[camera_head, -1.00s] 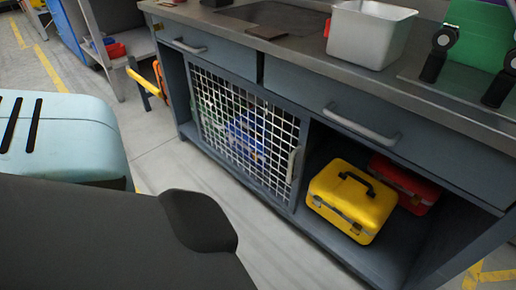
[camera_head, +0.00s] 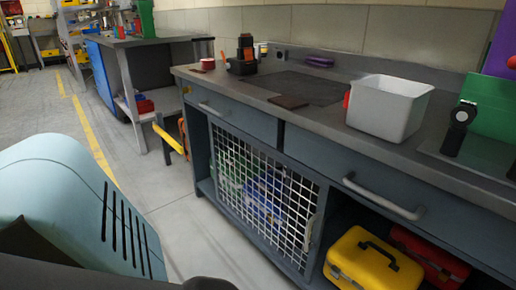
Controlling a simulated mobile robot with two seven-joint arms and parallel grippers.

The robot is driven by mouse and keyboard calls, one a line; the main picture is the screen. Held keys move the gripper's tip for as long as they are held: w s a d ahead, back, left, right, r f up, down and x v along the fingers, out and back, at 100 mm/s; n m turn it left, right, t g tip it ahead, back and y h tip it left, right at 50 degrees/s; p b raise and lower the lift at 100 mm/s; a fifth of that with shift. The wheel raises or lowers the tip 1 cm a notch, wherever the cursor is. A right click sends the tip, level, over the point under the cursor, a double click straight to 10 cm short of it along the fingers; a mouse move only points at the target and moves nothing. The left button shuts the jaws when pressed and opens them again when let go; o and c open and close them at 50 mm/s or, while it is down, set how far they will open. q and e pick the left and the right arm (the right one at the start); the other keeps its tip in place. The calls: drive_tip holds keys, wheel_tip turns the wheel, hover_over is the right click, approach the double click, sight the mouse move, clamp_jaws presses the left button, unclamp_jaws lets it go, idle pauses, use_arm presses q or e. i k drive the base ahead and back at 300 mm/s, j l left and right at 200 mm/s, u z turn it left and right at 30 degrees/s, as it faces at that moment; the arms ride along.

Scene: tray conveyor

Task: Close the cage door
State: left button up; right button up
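The cage door (camera_head: 265,190) is a white wire grid on the lower left compartment of the grey workbench. It appears shut, standing about flush with the bench front. Its upright handle (camera_head: 310,232) is on the right edge, beside the post of the open compartment. Blue and green items (camera_head: 262,195) show behind the grid. Neither gripper is in view. A light blue rounded part and a dark part, which look like my own body, fill the lower left.
A yellow toolbox (camera_head: 372,262) and a red toolbox (camera_head: 428,258) sit in the open compartment right of the door. A grey bin (camera_head: 388,108) stands on the bench top (camera_head: 255,92). An orange-and-yellow object (camera_head: 172,139) stands left of the bench. Floor (camera_head: 185,222) before the door's left is clear.

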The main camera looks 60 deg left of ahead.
sight(318, 218)
drive_tip(key=i, duration=0.9)
drive_tip(key=i+u, duration=0.1)
drive_tip(key=u, duration=2.2)
